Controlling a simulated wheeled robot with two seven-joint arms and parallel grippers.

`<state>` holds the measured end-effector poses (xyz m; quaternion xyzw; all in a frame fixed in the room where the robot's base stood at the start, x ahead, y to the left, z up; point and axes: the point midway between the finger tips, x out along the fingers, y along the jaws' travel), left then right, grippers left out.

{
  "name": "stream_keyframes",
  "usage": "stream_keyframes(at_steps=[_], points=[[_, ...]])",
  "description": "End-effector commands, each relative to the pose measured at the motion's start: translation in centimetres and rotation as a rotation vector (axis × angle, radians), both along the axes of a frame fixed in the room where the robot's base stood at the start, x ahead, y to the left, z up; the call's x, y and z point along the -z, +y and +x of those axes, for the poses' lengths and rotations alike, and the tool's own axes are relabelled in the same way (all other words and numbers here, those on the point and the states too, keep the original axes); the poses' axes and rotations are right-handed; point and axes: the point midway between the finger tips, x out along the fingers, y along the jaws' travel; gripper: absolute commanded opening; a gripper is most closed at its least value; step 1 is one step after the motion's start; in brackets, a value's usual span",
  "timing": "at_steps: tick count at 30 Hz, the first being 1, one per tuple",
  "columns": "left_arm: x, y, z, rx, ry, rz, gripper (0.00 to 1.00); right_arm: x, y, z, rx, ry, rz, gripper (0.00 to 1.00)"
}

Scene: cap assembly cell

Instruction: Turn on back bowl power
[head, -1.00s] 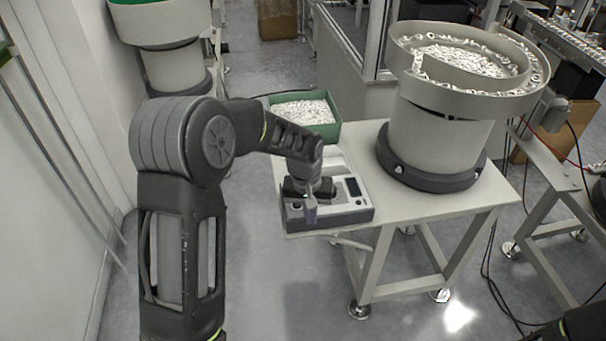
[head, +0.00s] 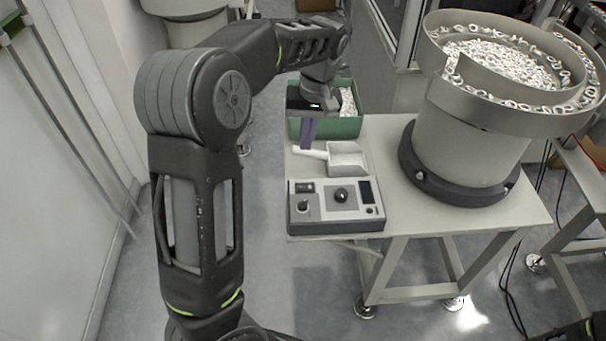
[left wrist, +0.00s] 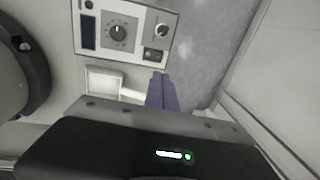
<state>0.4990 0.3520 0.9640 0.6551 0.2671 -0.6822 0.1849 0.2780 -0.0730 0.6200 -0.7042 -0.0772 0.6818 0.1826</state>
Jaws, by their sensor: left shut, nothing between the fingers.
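The control box (head: 336,228) lies on the front left of the white table, with a round black knob (head: 341,196), a smaller knob (head: 303,207), a dark display (head: 367,191) and a black switch (head: 305,187). In the left wrist view, the control box (left wrist: 134,46) is at the top and its black switch (left wrist: 153,55) faces me; its setting cannot be told. My left gripper (head: 308,133) is shut and empty, fingers down, apart from the box and beside the green bin. The fingers (left wrist: 161,92) also show in the left wrist view. My right gripper is not in view.
A bowl feeder (head: 466,150) full of small white parts stands on the table to the right. A white scoop (head: 347,158) lies between the control box and the green bin (head: 340,129). Another feeder (head: 187,28) stands behind my left arm. A wall is at the left.

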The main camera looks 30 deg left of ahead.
Motion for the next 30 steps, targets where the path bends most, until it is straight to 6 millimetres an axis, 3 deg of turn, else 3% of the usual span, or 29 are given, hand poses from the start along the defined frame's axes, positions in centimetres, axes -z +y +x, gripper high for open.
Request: stream_keyframes(at_steps=[11,30], points=[[1.5,0.2,-0.1,0.001,0.002,0.000,0.00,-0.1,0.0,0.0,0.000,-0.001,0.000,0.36],[12.6,1.2,-1.0,0.002,0.002,-0.001,0.00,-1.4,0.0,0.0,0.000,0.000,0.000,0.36]])
